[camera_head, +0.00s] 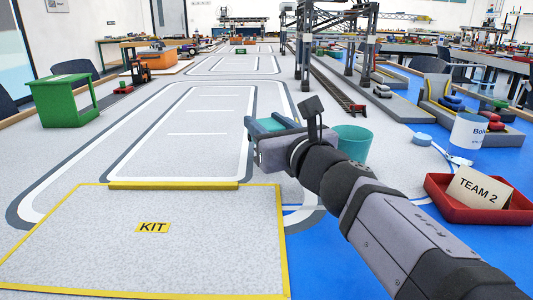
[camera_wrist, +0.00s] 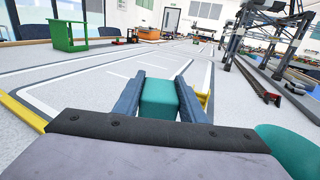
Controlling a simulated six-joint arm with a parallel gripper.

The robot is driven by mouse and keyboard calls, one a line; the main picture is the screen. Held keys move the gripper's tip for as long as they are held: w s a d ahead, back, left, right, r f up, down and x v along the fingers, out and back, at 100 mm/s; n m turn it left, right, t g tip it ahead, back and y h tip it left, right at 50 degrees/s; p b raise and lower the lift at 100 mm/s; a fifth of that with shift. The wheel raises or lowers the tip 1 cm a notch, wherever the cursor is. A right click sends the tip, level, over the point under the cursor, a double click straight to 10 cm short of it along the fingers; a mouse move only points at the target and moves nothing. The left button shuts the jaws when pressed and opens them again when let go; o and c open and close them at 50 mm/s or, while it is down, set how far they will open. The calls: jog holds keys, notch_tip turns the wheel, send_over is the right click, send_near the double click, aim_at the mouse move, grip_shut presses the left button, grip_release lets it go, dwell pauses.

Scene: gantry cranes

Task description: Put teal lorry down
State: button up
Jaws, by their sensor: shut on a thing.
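The teal lorry shows as a teal block (camera_wrist: 159,100) between the two fingers of my gripper (camera_wrist: 160,95) in the wrist view. My gripper is shut on it, and a finger lies along each side. In the head view the teal lorry (camera_head: 265,126) shows at the end of my gripper (camera_head: 268,124), partly hidden by the fingers and wrist.
A teal cup (camera_head: 352,143) stands right of my gripper. A yellow-edged KIT area (camera_head: 90,225) lies front left. A green box frame (camera_head: 65,103) stands left. A gantry crane (camera_head: 340,40) stands behind. A red tray (camera_head: 445,203) with a TEAM 2 card is at right. The looped road is mostly clear.

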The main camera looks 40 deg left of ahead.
notch_tip(320, 180, down, 4)
jog(key=b, duration=0.3)
jog(key=shift+r, duration=0.1)
dwell(0.4)
jog(key=shift+b, duration=0.35)
jog(key=o, duration=1.2)
jog(key=shift+o, duration=0.2)
jog(key=shift+p, duration=0.3)
jog(key=v, duration=1.2)
